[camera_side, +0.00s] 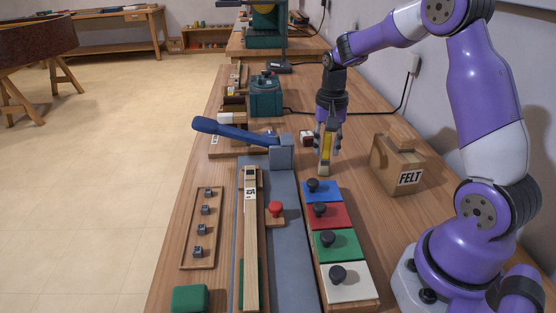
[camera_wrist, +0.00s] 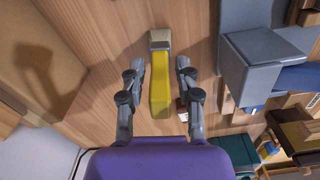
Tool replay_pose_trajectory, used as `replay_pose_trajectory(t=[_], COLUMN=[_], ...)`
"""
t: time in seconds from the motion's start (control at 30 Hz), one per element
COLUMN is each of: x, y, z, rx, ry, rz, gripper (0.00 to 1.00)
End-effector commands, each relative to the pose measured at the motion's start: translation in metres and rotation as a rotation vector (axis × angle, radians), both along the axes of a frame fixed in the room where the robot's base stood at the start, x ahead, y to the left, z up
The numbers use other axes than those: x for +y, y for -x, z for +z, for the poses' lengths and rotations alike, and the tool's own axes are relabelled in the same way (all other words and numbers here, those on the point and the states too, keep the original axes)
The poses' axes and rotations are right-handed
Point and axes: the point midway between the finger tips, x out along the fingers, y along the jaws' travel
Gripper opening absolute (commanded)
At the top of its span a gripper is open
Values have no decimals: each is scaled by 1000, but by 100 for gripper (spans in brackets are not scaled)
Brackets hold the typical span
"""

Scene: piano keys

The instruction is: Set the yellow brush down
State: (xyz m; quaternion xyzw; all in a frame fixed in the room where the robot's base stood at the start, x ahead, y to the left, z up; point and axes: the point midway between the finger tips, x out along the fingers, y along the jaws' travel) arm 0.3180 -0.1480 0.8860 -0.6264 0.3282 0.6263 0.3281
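The yellow brush (camera_side: 327,156) stands roughly upright in the side view, with a pale lower end. It seems to reach the bench top, but its exact contact cannot be told. In the wrist view the brush (camera_wrist: 160,82) lies between my two fingers, with its grey-beige end farthest out. My gripper (camera_side: 326,145) points down around the brush. In the wrist view my gripper (camera_wrist: 160,66) shows a gap on each side of the brush, so it is open and not clamped on it. The fingers partly hide the brush in the side view.
A FELT-labelled wooden block (camera_side: 398,165) stands to the right. A tray of blue, red, green and white knobbed blocks (camera_side: 338,243) lies in front. A blue-handled lever press (camera_side: 281,152) stands left. A small red-and-white block (camera_side: 307,137) is close behind the brush.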

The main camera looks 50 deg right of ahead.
Motion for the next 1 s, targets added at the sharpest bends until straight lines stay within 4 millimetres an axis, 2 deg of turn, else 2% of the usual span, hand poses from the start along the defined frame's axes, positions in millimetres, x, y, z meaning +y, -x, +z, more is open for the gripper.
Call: replay_pose_trajectory(t=[0.37, 0.47, 0.8, 1.0], x=[0, 0, 0, 6], y=[0, -1, 1, 3], z=[2, 14, 83, 106], rx=[-1, -3, -5, -13], ry=[0, 1, 2, 6], rz=[0, 0, 0, 23], gripper=[49, 49, 49, 49])
